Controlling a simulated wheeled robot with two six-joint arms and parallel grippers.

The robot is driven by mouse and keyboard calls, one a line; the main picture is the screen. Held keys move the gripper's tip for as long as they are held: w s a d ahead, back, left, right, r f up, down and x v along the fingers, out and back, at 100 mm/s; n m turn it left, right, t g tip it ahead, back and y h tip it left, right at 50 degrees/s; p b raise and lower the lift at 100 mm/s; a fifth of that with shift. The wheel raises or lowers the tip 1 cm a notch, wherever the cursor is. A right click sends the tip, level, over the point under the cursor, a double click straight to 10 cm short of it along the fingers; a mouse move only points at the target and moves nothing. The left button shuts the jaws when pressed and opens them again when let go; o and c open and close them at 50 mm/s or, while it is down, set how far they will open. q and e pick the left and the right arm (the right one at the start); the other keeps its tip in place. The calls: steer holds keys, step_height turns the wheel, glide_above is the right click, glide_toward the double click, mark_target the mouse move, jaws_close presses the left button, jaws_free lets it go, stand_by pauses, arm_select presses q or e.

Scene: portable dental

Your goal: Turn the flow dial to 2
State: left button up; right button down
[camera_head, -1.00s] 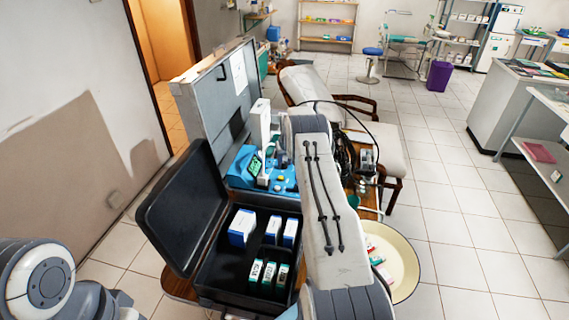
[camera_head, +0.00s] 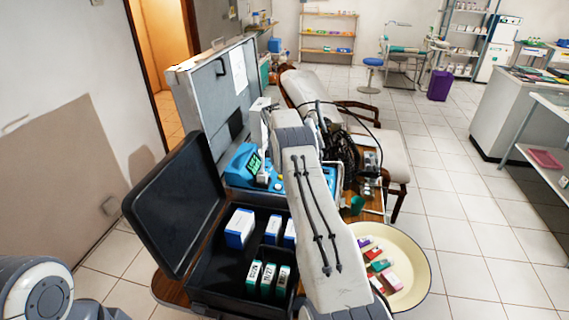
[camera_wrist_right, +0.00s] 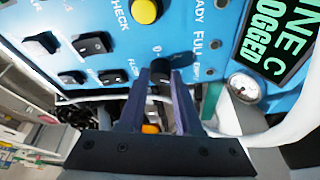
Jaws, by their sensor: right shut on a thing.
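The blue dental unit panel (camera_head: 241,168) stands behind the open black case in the head view. In the right wrist view the panel (camera_wrist_right: 215,25) fills the top, with a black flow dial (camera_wrist_right: 160,74) near the middle and a "FLOW" label to its left. My right gripper (camera_wrist_right: 160,84) has its two fingers on either side of the dial, shut on it. A "0" mark shows just above the dial; its pointer setting is hard to read. In the head view my right arm hides this gripper and the dial. My left gripper is out of view.
The black case (camera_head: 235,268) holds several boxes. A cream basin (camera_head: 414,260) with packets sits at right. Black hoses (camera_head: 343,150) hang behind my arm.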

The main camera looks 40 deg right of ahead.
steer(key=shift+d+m, duration=0.1)
steer(key=shift+m, duration=0.3)
steer(key=c, duration=0.6)
jaws_free()
steer(key=b+v, duration=0.2)
steer(key=v, duration=0.8)
steer(key=shift+r, duration=0.25)
